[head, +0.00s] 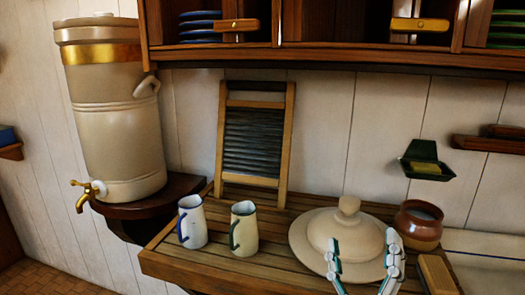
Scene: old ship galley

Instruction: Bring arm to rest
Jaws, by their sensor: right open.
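My right gripper (363,240) reaches in from the bottom edge of the head view, its two fingers pointing up and spread apart. It is open with nothing held between the fingers. The fingers overlap the front of a large cream domed lid (316,232) in the picture; I cannot tell whether they touch it. The lid lies on a slatted wooden counter (190,264). My left gripper is not in view.
A white jug (194,225) and a cream jug (246,235) stand on the counter left of the lid. A brown pot (420,232) and a wooden block-like item (436,275) are at right. A washboard (253,140) leans behind. A shelf (330,59) overhangs.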

